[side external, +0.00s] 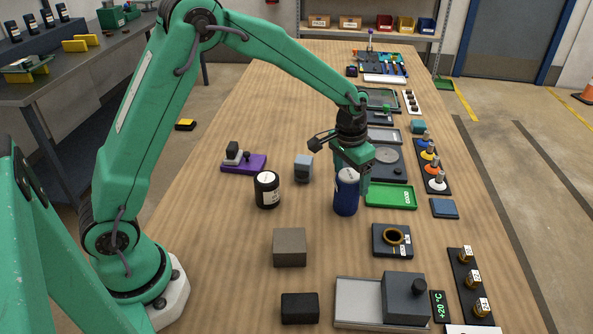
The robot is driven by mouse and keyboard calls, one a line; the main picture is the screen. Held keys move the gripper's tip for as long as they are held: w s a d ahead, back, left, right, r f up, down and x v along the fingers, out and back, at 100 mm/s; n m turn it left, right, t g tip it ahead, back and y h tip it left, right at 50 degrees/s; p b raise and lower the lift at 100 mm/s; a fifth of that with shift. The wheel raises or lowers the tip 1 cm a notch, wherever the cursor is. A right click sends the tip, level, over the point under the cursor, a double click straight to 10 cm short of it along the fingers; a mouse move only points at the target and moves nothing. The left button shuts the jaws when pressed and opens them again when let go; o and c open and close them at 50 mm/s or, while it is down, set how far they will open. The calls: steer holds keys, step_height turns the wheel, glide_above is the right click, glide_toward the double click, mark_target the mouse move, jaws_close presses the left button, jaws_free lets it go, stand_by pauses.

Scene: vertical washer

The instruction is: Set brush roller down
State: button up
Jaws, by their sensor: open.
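A blue upright cylinder (345,203) with a pale, marked upper part stands on the wooden table. It is the likeliest brush roller, but I cannot tell for certain. My gripper (353,174) is open and points down at the top of this cylinder. One green finger shows along its right side; the other is hard to make out. I cannot tell whether the fingers touch it. The cylinder's base appears to rest on the table, just left of a green tray (391,206).
A black jar (267,190) and a grey-blue block (303,168) stand to the left. A dark fixture with a ring (392,240) lies in front, at the right. A brown block (289,248) is nearer the camera. Bare table lies between the jar and the cylinder.

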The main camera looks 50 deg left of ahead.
steer(key=r, duration=0.6)
steer(key=s+r, duration=0.1)
steer(key=r, duration=0.3)
steer(key=shift+s, duration=0.1)
steer(key=shift+a, duration=0.1)
steer(key=s+a+r+t, duration=0.25)
steer(key=s+r, duration=0.55)
steer(key=s, duration=0.5)
steer(key=s+a+f+n+t, duration=0.1)
steer(key=s+a, duration=0.2)
steer(key=s, duration=1)
steer(key=shift+s+f+t, duration=0.15)
steer(key=shift+f+t, duration=0.05)
steer(key=shift+t, duration=0.15)
